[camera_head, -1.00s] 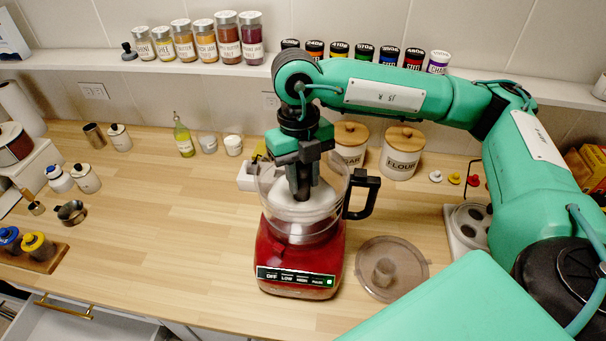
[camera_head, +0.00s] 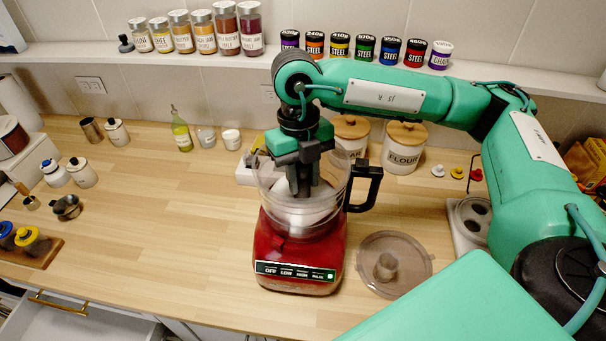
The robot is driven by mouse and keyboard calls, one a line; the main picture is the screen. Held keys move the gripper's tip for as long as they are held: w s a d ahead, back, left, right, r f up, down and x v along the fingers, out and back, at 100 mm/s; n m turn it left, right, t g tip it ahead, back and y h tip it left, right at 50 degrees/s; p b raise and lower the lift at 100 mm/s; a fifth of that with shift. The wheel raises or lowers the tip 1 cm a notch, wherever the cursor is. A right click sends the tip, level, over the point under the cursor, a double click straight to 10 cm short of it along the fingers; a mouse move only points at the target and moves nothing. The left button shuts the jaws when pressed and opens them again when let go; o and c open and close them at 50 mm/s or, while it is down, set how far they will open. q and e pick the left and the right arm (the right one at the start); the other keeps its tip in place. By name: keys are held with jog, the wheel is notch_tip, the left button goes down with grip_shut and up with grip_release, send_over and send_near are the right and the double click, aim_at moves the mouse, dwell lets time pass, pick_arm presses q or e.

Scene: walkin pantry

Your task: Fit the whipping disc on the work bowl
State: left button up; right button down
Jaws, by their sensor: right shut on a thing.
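The work bowl (camera_head: 339,196) is a clear bowl with a black handle (camera_head: 368,187). It stands upright on the red food processor base (camera_head: 298,248) near the middle of the counter. My right gripper (camera_head: 301,190) points straight down into the bowl from above. It is shut on the whipping disc (camera_head: 300,216), a white round piece inside the bowl. The bowl wall and my fingers partly cover the disc, and I cannot tell whether it touches the bowl's bottom or centre shaft. My left gripper is not in view.
A clear lid (camera_head: 401,262) with a feed tube lies right of the base. A flour canister (camera_head: 403,151) stands behind the handle, and a holder with round wells (camera_head: 472,217) is at the right. The counter left of the base is clear. A drawer (camera_head: 85,322) is open below.

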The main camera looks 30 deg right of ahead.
jog(key=shift+f+b, duration=1.1)
jog(key=shift+f, duration=0.1)
jog(key=c, duration=1)
grip_release()
jog(key=r, duration=0.4)
jog(key=w+r+b, duration=0.1)
jog(key=r, duration=0.3)
jog(key=w+r+b, duration=0.1)
jog(key=r, duration=0.3)
jog(key=shift+d, duration=0.1)
jog(key=shift+w+r, duration=0.1)
jog(key=shift+r, duration=0.8)
